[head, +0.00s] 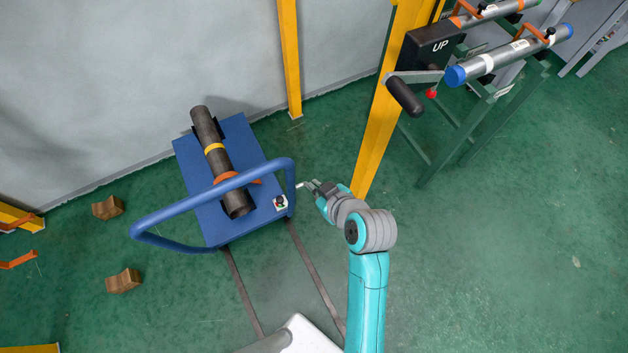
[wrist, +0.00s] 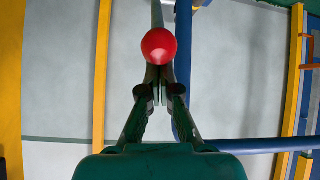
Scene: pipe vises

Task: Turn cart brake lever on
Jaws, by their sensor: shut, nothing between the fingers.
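The blue cart (head: 192,165) stands left of my gripper in the head view, with a curved blue handle bar (head: 150,217) that also shows in the wrist view (wrist: 250,146). A red ball knob (wrist: 158,46) sits on a pale lever (wrist: 157,14) in the wrist view. A short pale lever piece (head: 300,185) shows beside the handle's right side in the head view; the knob is not clear there. My gripper (head: 314,187) is shut and empty beside the handle. In the wrist view its fingertips (wrist: 158,76) are just below the knob; I cannot tell if they touch.
A dark pipe (head: 207,130) with yellow and orange bands lies on the cart. A yellow post (head: 375,140) stands right of my gripper, near a black box marked UP (head: 432,46) with a crank. Brown blocks (head: 123,280) lie on the floor left. Floor at lower right is clear.

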